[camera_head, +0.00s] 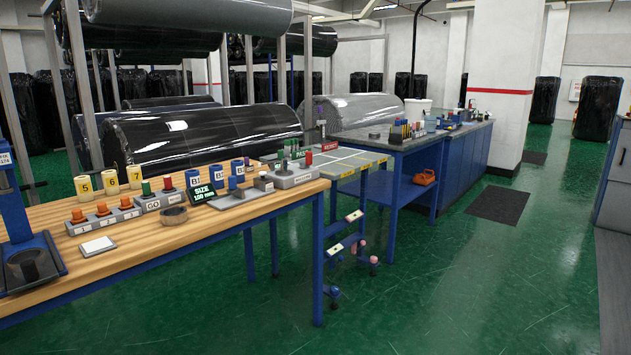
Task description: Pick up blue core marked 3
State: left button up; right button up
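On the wooden workbench stand blue cylinders with white labels. One blue core (193,180) stands left of the dark size display, and its label seems to start with B. Another blue core (238,170) stands behind and right of the display, also with a B label. The digits are too small to read surely, so I cannot tell which is marked 3. A smaller blue piece (232,184) shows just in front of the second core. Neither of my grippers is in view.
The workbench (130,250) also holds yellow cylinders (109,179) marked 5, 6 and 7, button boxes (160,198), a tape roll (174,215) and a size display (202,194). A blue bench (395,150) stands behind right. Green floor (450,280) is open at right.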

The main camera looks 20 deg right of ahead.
aim_at(238, 167)
jog(key=z, duration=0.1)
jog(key=k, duration=0.55)
jog(key=z, duration=1.7)
jog(key=i, duration=2.15)
jog(key=u, duration=1.25)
jog(key=i, duration=1.1)
jog(key=u, duration=1.45)
jog(key=i, duration=0.15)
jog(key=z, duration=0.1)
